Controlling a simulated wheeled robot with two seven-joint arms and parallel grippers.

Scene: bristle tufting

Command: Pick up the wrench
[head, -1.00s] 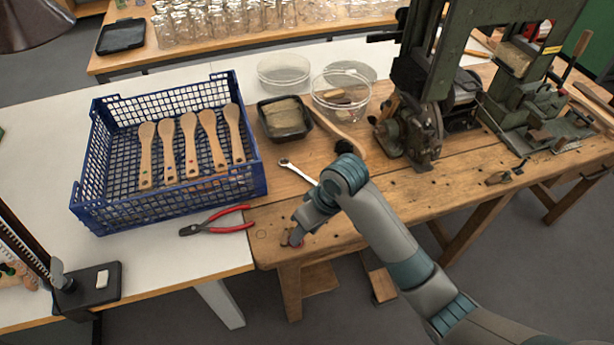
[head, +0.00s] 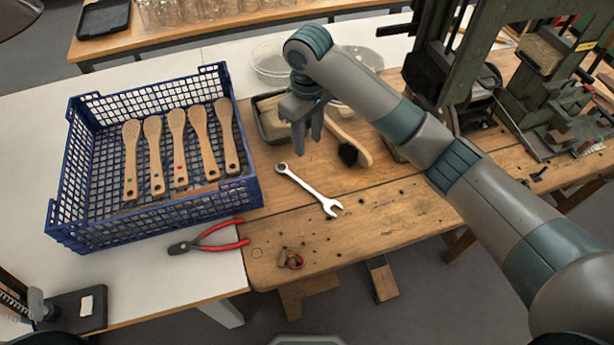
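The wrench (head: 308,190) is a silver combination wrench lying flat on the wooden bench. Its ring end points to the upper left and its open jaw to the lower right. My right gripper (head: 308,136) hangs above the bench, beyond the wrench's ring end in the picture, pointing down. Its two fingers are apart with nothing visible between them. It does not appear to touch the wrench, which is in full view. My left gripper is not in view.
A blue crate (head: 254,193) holds several wooden brush handles. Red-handled pliers (head: 208,238) lie left of the wrench. A dark tray (head: 262,124) and a brush with dark bristles (head: 349,147) lie near my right gripper. A green machine (head: 440,80) stands to the right.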

